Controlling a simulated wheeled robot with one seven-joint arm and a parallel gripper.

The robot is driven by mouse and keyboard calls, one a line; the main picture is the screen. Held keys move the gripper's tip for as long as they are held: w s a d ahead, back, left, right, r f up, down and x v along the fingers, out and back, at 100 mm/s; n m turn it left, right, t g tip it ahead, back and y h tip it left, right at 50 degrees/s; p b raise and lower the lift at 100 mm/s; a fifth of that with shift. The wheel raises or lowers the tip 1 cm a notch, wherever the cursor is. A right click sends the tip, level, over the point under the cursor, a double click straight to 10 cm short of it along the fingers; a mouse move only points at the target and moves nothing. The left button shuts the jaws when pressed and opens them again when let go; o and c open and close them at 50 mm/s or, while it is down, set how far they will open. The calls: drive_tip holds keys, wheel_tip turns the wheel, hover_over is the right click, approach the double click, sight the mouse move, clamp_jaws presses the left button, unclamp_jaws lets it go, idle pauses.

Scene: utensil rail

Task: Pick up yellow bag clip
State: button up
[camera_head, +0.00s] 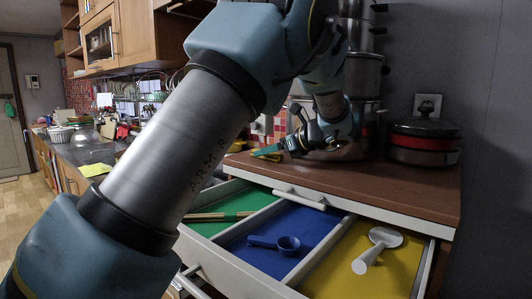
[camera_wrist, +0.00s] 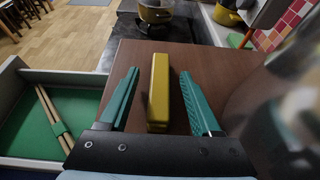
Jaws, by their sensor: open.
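The yellow bag clip (camera_wrist: 159,92) lies on the brown wooden countertop in the wrist view, a long narrow bar pointing away from me. My gripper (camera_wrist: 158,92) is open, with one green finger on each side of the clip. Gaps show between the clip and both fingers. In the head view my gripper (camera_head: 268,152) is low over the left part of the brown counter, beside the pots. The clip is too small and too covered by the gripper to make out clearly there.
Below the countertop (camera_head: 390,183) an open drawer has green, blue and yellow compartments. They hold chopsticks (camera_head: 218,217), a blue scoop (camera_head: 288,243) and a white utensil (camera_head: 367,258). A black-lidded red pot (camera_head: 424,140) and tall stacked pots stand at the back, close to my gripper.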

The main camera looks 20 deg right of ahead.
drive_tip(key=shift+w+a+f, duration=0.25)
drive_tip(key=shift+w+f, duration=0.05)
drive_tip(key=shift+w, duration=0.25)
drive_tip(key=shift+c, duration=0.3)
clamp_jaws()
